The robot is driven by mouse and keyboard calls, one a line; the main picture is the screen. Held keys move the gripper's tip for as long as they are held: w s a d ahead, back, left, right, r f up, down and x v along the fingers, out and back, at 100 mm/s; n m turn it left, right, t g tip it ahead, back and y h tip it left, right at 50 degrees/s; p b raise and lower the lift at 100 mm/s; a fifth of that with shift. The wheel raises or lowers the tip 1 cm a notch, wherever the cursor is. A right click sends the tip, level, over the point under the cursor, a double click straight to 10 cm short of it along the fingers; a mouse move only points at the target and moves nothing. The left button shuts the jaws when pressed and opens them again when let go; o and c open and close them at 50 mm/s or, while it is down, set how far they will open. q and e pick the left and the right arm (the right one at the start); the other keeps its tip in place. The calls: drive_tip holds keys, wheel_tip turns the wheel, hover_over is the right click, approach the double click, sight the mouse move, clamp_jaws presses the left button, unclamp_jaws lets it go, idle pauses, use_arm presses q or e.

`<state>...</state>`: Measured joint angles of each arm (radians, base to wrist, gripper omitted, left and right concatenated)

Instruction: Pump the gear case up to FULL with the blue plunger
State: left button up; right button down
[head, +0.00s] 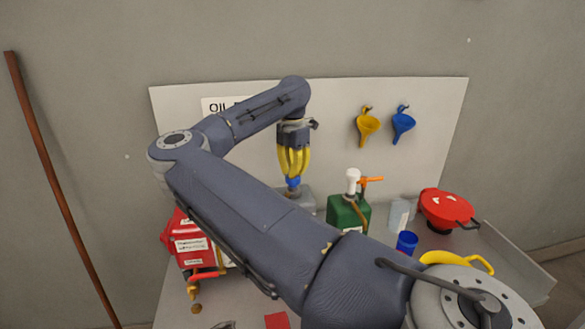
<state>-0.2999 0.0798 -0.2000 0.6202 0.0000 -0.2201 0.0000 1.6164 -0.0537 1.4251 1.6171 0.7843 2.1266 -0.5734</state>
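My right gripper (293,175) points straight down with its yellow fingers drawn in around the top of the blue plunger (293,183). The fingertips look closed on it, and some blue shows at and below them. The plunger stands over a grey unit (306,199) that is mostly hidden behind my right arm. No level mark or FULL reading can be seen from here. My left gripper is not in view.
A green container with a white pump head (352,182) stands right of the plunger. A red box (188,243) sits at left. Yellow (367,124) and blue (403,122) funnels hang on the backboard.

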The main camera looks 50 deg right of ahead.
drive_tip(key=shift+r, duration=2.15)
drive_tip(key=shift+f, duration=0.1)
drive_tip(key=shift+f, duration=2.55)
drive_tip(key=shift+r, duration=2.65)
wheel_tip(320, 180, up, 7)
